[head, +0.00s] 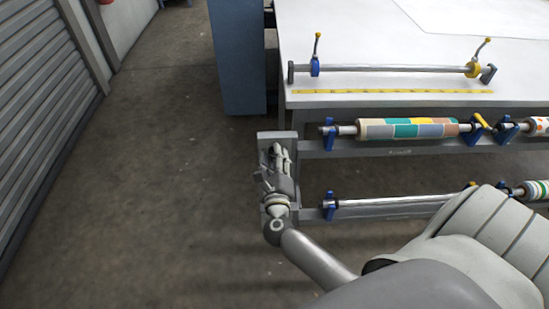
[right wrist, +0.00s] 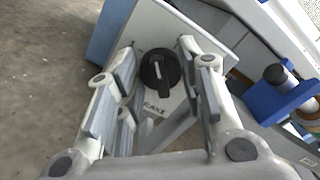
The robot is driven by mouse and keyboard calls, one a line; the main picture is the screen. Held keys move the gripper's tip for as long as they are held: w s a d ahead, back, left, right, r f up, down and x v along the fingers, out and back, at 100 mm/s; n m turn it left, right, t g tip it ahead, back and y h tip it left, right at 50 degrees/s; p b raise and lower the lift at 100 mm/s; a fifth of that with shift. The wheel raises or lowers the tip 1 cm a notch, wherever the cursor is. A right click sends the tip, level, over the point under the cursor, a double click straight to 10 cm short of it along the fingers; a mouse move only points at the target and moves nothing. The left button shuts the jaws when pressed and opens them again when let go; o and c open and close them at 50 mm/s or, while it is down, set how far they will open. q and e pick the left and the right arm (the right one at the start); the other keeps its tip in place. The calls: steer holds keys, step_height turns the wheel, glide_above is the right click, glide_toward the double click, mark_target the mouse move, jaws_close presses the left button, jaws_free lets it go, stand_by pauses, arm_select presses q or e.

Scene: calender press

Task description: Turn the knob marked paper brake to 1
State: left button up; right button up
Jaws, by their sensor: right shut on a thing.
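The black round knob (right wrist: 160,68) sits on a light grey panel (right wrist: 185,30) in the right wrist view. A pale mark shows near its upper edge. Lettering below it (right wrist: 156,108) is partly hidden, and only the end of a word like "brake" can be read. My right gripper (right wrist: 158,66) has its fingers on either side of the knob and is shut on it. In the head view the right gripper (head: 278,160) is in front of the grey panel (head: 264,142) at the table's left end and hides the knob. My left gripper is not in view.
A white table (head: 330,40) with a roller bar (head: 400,68) stands behind. Rolls in blue holders (head: 330,133) run right of the panel. A blue cabinet (head: 236,60) is behind left. The floor (head: 130,190) to the left is clear.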

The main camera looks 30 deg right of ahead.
steer(key=shift+n+p, duration=1.4)
steer(key=shift+n, duration=0.3)
steer(key=shift+f+n+p, duration=0.15)
steer(key=shift+n+p, duration=0.9)
steer(key=shift+n, duration=0.85)
steer(key=o, duration=1)
steer(key=v, duration=1.2)
